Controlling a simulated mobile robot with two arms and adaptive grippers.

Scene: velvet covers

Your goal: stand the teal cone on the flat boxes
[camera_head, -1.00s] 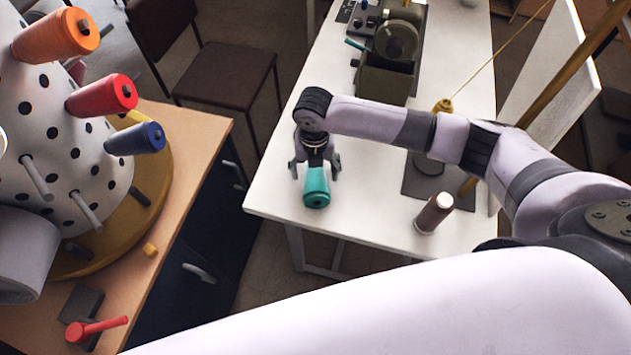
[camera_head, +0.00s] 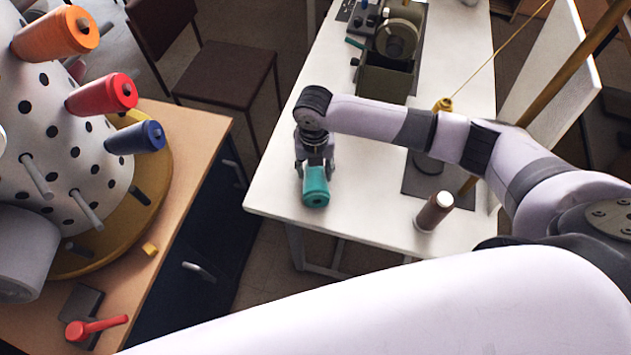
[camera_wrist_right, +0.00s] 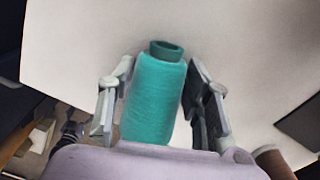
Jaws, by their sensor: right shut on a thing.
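The teal cone (camera_head: 316,190) is a thread cone near the left front part of the white table (camera_head: 375,215). My right gripper (camera_head: 315,172) is shut on it, with a finger on either side. In the right wrist view the teal cone (camera_wrist_right: 158,92) sits between the two fingers, its darker narrow end pointing away. I cannot tell whether it touches the table. I cannot make out the flat boxes in either view. My left gripper is not in view.
A brown cone (camera_head: 434,211) stands to the right on the white table. A winding machine (camera_head: 390,60) is at the back. On the left, a wooden table (camera_head: 190,150) holds a dotted peg drum (camera_head: 60,120) with orange, red and blue cones. A gap separates the tables.

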